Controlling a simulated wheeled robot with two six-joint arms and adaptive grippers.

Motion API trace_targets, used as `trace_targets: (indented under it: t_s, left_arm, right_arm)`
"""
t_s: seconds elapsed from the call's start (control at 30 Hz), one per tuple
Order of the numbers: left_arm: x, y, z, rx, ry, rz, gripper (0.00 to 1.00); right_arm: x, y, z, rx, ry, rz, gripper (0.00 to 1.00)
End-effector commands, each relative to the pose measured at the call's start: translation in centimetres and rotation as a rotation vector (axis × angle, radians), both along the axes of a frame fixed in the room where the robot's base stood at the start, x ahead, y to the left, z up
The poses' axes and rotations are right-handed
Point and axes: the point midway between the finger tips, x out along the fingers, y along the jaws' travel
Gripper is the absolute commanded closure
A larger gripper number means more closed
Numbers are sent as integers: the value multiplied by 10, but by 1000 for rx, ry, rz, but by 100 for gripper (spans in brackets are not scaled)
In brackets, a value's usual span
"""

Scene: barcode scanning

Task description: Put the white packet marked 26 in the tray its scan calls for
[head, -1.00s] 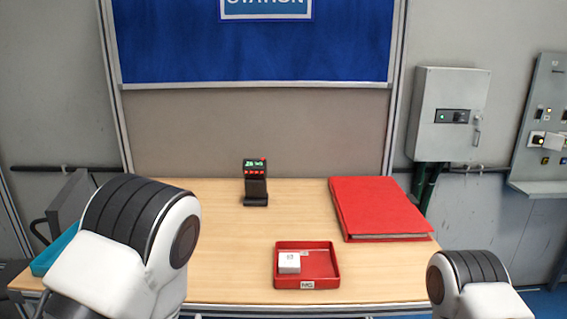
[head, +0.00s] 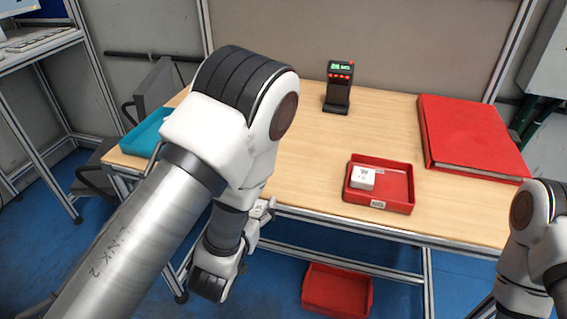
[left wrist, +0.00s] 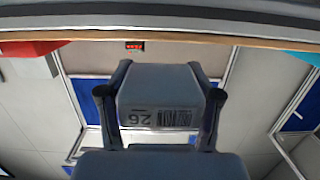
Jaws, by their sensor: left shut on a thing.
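The white packet marked 26 (left wrist: 158,105) shows upside down in the left wrist view, with its barcode beside the number. My left gripper (left wrist: 160,92) is shut on it, one finger on each side. In the head view my left gripper (head: 262,211) is small and partly hidden by my arm, in front of the table's front edge. The scanner (head: 338,88) stands at the back of the table with green text that seems to begin with 26. My right gripper is out of view.
A teal tray (head: 143,136) is at the table's left end, partly hidden by my arm. A second red tray (head: 337,290) lies low under the table. A red binder (head: 470,135) covers the right side. The table (head: 300,150) is clear around the scanner.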

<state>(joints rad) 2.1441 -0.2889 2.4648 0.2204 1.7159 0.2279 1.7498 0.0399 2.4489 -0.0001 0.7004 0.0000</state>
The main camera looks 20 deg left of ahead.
Motion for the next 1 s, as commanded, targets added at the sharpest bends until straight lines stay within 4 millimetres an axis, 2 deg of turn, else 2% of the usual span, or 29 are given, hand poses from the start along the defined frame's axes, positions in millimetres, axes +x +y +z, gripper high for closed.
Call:
trace_targets:
  t_s: [0.03, 0.13, 0.23, 0.33, 0.57, 0.67, 0.73, 0.8, 1.0]
  left_arm:
    - [1, 0, 19, 2, -9, -2, 85]
    - [5, 0, 46, 2, -9, -5, 86]
    - [9, -1, 61, 1, -6, -6, 86]
    - [10, -1, 66, 1, -2, -7, 86]
    - [11, -1, 65, 0, -1, -7, 86]
    - [20, -1, 57, -2, -2, -7, 86]
    - [34, -1, 48, -3, -3, -6, 86]
    - [54, -1, 43, -4, 0, -5, 86]
    - [105, -1, 16, -2, -2, -6, 86]
  right_arm:
    - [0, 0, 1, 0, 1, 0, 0]
    - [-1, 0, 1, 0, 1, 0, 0]
    - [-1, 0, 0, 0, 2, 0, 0]
    - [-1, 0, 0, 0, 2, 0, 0]
    - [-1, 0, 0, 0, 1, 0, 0]
    - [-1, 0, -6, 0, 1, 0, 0]
    - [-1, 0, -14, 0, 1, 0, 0]
    - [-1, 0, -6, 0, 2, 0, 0]
    - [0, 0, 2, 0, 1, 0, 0]
